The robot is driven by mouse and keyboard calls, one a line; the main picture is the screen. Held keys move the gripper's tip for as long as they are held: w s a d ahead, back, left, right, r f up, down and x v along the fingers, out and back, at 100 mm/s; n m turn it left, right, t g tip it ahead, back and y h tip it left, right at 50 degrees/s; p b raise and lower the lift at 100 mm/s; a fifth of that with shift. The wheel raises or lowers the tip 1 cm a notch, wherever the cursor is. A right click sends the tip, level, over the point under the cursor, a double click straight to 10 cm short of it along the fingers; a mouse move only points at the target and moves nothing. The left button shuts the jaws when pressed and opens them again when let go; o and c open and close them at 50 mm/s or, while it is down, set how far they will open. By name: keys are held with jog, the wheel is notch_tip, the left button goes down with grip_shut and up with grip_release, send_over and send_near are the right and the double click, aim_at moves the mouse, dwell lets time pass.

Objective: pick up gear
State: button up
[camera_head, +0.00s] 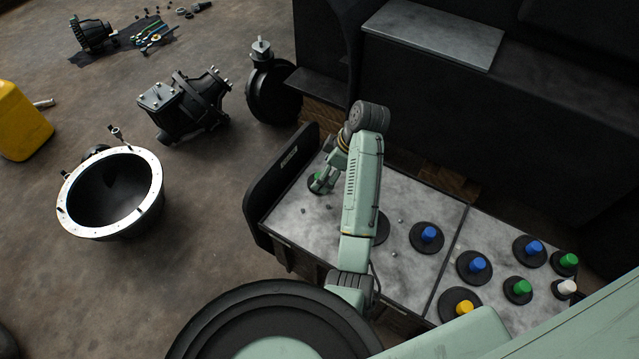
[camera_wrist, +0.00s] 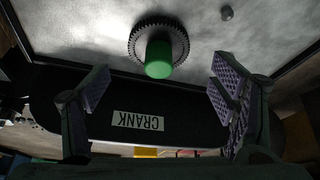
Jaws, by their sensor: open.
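A dark toothed gear with a green knob (camera_wrist: 159,58) lies on the grey surface of the left tray section (camera_head: 290,208), near its black end wall. It also shows in the head view as a green-knobbed gear (camera_head: 314,179), partly hidden by my gripper (camera_head: 323,184). In the wrist view my gripper (camera_wrist: 160,88) is open and empty, with its two ridged fingers spread wide. The green knob lies ahead of the gap between them, roughly centred and touching neither finger. Other dark gears with knobs, such as a blue one (camera_head: 429,235) and a yellow one (camera_head: 463,308), stand further right.
The black end wall (camera_wrist: 200,118) carries a CRANK label. Small bits (camera_wrist: 227,12) lie on the tray. The black forklift body (camera_head: 460,110) rises behind it. A bell housing (camera_head: 110,193), a gearbox (camera_head: 185,105) and a yellow container (camera_head: 22,120) stand on the floor at left.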

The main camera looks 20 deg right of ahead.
jog(key=p+x, duration=0.1)
jog(key=x, duration=0.3)
jog(key=shift+w, duration=0.1)
jog(key=shift+c, duration=0.4)
jog(key=c, duration=0.9)
jog(key=shift+c, duration=0.8)
jog(key=shift+r, duration=0.2)
